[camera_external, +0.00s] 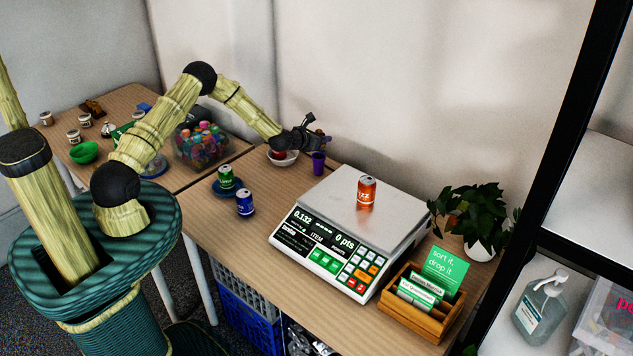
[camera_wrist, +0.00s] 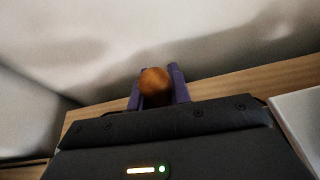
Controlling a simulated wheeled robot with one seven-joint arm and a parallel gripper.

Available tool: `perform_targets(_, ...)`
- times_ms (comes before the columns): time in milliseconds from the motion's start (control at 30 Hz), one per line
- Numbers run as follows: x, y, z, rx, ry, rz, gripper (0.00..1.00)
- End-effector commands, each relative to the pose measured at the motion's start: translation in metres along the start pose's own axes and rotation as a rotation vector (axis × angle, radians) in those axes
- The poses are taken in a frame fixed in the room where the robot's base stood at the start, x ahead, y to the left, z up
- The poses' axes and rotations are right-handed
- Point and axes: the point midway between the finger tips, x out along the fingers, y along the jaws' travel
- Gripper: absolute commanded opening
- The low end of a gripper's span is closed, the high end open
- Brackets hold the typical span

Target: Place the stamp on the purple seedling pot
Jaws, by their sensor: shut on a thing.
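My gripper (camera_external: 322,138) is at the far edge of the table, above the purple seedling pot (camera_external: 318,163). In the wrist view, its purple fingers (camera_wrist: 158,88) are shut on a round orange-brown knob, which looks like the handle of the stamp (camera_wrist: 155,82). The rest of the stamp is hidden behind the gripper body. The pot stands upright on the table, left of the scale. It does not show in the wrist view, and I cannot tell whether the stamp touches it.
A white bowl with red contents (camera_external: 283,158) sits just left of the pot. A scale (camera_external: 327,205) bearing an orange can (camera_external: 366,190) stands to the right. Green (camera_external: 226,176) and blue (camera_external: 245,203) cans stand nearer the front. The wall is close behind.

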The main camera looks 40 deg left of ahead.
Motion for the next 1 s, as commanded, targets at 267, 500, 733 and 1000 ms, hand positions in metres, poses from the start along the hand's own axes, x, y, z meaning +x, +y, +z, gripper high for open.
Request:
perform_targets(267, 0.005, 0.000, -0.015, 0.000, 0.004, 0.000, 0.00)
perform_targets(500, 0.014, 0.000, -0.035, 0.000, 0.001, 0.000, 0.00)
perform_targets(733, 0.014, 0.000, -0.036, 0.000, 0.001, 0.000, 0.00)
perform_targets(1000, 0.014, 0.000, -0.037, 0.000, 0.001, 0.000, 0.41)
